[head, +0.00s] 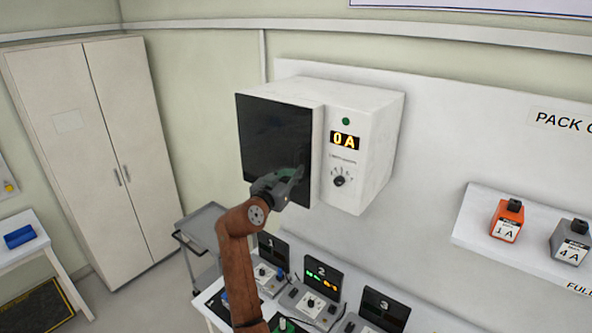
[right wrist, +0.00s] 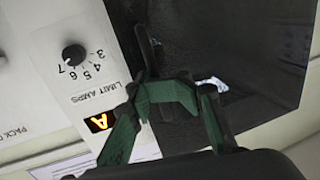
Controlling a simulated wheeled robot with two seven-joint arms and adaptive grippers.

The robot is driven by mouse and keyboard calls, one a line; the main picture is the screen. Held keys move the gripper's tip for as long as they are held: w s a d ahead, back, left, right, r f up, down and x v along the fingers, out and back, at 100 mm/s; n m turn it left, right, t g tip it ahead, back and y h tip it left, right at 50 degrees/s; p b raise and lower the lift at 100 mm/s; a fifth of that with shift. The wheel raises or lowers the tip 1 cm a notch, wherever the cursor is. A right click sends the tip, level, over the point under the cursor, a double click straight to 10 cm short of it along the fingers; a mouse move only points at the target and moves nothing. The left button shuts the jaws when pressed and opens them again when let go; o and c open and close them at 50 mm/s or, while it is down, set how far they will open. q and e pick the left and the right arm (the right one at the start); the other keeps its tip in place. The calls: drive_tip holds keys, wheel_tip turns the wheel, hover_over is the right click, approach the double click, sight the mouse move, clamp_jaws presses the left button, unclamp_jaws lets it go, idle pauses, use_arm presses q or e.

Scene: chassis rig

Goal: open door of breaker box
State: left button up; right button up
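The breaker box (head: 366,150) is a white wall-mounted case with a dark glossy door (head: 272,135) on its left part. The door looks closed flat against the case in the head view. My right gripper (head: 292,178) is at the lower right part of the door, near its edge. My left gripper is out of view.
The case's right panel has an amber "0 A" display (head: 345,141) and a knob (head: 339,181). Below is a bench with several numbered units (head: 322,285). A shelf (head: 470,222) with orange and grey packs is at right. A tall cabinet (head: 95,150) stands at left.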

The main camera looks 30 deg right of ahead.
drive_tip(key=b+v, duration=0.2)
drive_tip(key=v, duration=0.5)
drive_tip(key=shift+s+a+r, duration=0.2)
drive_tip(key=shift+s+a, duration=0.05)
drive_tip(key=shift+a, duration=0.05)
idle(0.3)
drive_tip(key=shift+b, duration=0.3)
drive_tip(key=v, duration=0.7)
drive_tip(key=shift+s+a, duration=0.15)
drive_tip(key=shift+a, duration=0.05)
idle(0.4)
